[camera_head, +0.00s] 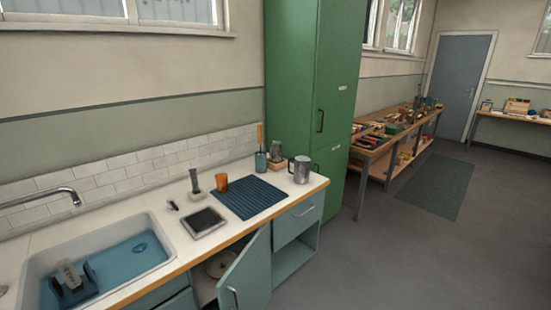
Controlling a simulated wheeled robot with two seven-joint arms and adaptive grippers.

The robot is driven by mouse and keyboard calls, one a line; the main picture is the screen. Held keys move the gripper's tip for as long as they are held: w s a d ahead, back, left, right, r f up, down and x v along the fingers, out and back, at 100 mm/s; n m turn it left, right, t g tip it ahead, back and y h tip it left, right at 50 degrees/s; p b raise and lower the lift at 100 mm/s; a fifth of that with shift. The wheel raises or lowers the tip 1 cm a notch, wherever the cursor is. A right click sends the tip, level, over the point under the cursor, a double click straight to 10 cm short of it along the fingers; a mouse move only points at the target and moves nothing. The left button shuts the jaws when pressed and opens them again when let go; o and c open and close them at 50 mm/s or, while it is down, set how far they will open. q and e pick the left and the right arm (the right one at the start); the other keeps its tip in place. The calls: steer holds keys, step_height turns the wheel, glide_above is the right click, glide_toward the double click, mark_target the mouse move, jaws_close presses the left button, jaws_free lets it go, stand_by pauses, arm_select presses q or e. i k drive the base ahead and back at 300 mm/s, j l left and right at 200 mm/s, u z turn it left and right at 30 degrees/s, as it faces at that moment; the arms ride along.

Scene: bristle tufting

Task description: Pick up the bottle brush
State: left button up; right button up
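No gripper of mine shows in the camera_head view. Several upright items on the counter could be the bottle brush, and I cannot tell for certain which is. A wooden handle (260,133) stands up from a dark blue holder (260,161) at the back of the counter, near the green cabinet; what is inside the holder is hidden. A slim dark item (194,180) stands in a small pale holder behind the sink side of the counter. A grey item (275,153) stands on a wooden block beside the blue holder.
A sink (150,266) with blue water holds a dark blue object (72,287). An orange cup (221,182), a blue ribbed mat (248,198), a dark tray (203,221) and a metal jug (301,169) occupy the counter. A cabinet door (246,275) stands open below.

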mark_target(259, 126)
steer(key=i+l+u, duration=0.1)
steer(key=l, duration=0.3)
steer(key=i+l, duration=0.2)
steer(key=l, duration=0.25)
steer(key=i+l+u, duration=0.15)
steer(key=l, duration=0.25)
steer(key=i+l+u, duration=0.1)
steer(key=l, duration=0.35)
steer(key=i+l+u, duration=0.1)
steer(key=l, duration=0.35)
steer(key=i+l, duration=0.15)
steer(key=l, duration=0.3)
steer(key=u, duration=0.05)
